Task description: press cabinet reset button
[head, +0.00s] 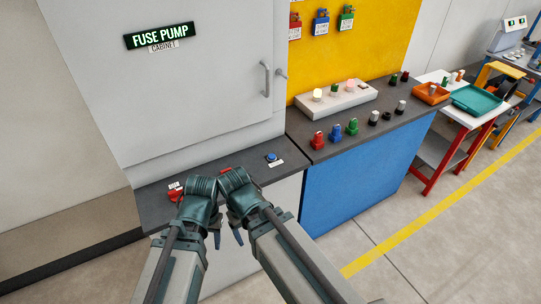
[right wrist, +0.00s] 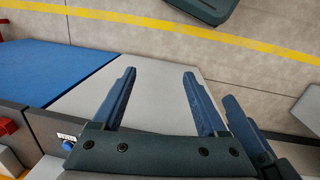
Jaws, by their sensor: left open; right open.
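The pump cabinet (head: 200,75) is a tall grey cabinet with a shut door and a "FUSE PUMP CABINET" sign (head: 160,36). A blue button (head: 271,157) with a small white label sits on the dark ledge below the door; the label is too small to read. The button also shows in the right wrist view (right wrist: 68,145), left of the gripper. My left gripper (head: 216,238) and right gripper (head: 238,236) hang close together, in front of the ledge and left of the button. Both are apart from it. The right gripper's fingers (right wrist: 159,74) are spread and empty.
Red parts (head: 175,191) on the ledge are partly hidden by my arms. Right of the button, the workbench (head: 350,185) holds red, blue and green pieces and a white lamp box (head: 335,100). A table with a teal tray (head: 476,99) stands farther right. The floor in front is clear.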

